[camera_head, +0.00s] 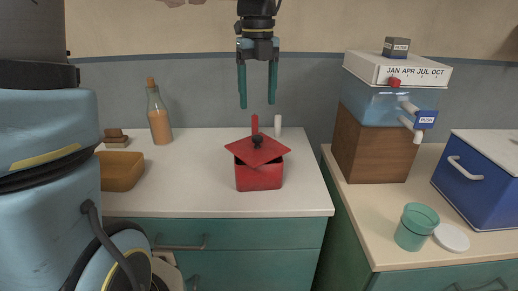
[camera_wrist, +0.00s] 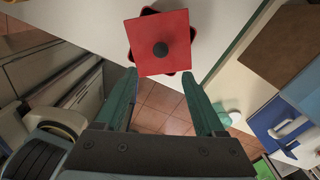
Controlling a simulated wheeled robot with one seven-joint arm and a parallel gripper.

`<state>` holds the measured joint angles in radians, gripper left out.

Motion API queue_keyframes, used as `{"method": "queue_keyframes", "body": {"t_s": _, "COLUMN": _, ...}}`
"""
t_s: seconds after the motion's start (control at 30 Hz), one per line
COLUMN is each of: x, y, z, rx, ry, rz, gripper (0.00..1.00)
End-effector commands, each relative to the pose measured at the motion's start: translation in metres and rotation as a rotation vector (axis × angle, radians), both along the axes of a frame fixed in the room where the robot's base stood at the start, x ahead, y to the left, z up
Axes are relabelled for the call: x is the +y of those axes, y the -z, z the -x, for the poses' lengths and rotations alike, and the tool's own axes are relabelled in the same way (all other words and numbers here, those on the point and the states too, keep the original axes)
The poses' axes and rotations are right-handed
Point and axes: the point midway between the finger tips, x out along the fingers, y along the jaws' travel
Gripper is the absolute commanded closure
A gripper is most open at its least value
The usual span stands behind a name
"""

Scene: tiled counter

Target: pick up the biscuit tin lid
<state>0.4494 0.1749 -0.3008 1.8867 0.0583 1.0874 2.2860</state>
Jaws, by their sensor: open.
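The biscuit tin lid (camera_head: 268,150) is a red square plate with a dark round knob. It lies turned askew on the red biscuit tin (camera_head: 259,178) on the white counter. In the wrist view the lid (camera_wrist: 175,32) shows at the top, with the dark knob (camera_wrist: 160,49) near its middle and corners of the tin (camera_wrist: 149,11) peeking out behind it. My gripper (camera_head: 257,105) hangs above the tin, pointing down, with its two teal fingers wide apart and nothing between them. In the wrist view my gripper (camera_wrist: 163,85) is open, its fingertips below the lid in the picture and apart from it.
Behind the tin stand a red upright object (camera_head: 255,124) and a white one (camera_head: 278,126). An orange bottle (camera_head: 159,118) and a tan container (camera_head: 120,171) are at left. A water dispenser (camera_head: 380,100), teal cup (camera_head: 414,232) and blue box (camera_head: 478,185) occupy the right counter. Counter front is clear.

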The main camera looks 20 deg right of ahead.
Motion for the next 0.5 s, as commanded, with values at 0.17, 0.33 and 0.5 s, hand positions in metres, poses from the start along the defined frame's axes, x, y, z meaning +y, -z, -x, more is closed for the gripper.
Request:
{"method": "queue_keyframes", "body": {"t_s": 0.17, "x": 0.001, "y": 0.028, "z": 0.001, "rx": 0.005, "ry": 0.0, "rz": -0.005, "gripper": 0.29}}
{"method": "queue_keyframes", "body": {"t_s": 0.33, "x": 0.001, "y": 0.046, "z": 0.0, "rx": 0.002, "ry": -0.002, "rz": -0.003, "gripper": 0.29}}
{"method": "queue_keyframes", "body": {"t_s": 0.5, "x": 0.0, "y": 0.058, "z": -0.001, "rx": 0.004, "ry": -0.003, "rz": -0.003, "gripper": 0.29}}
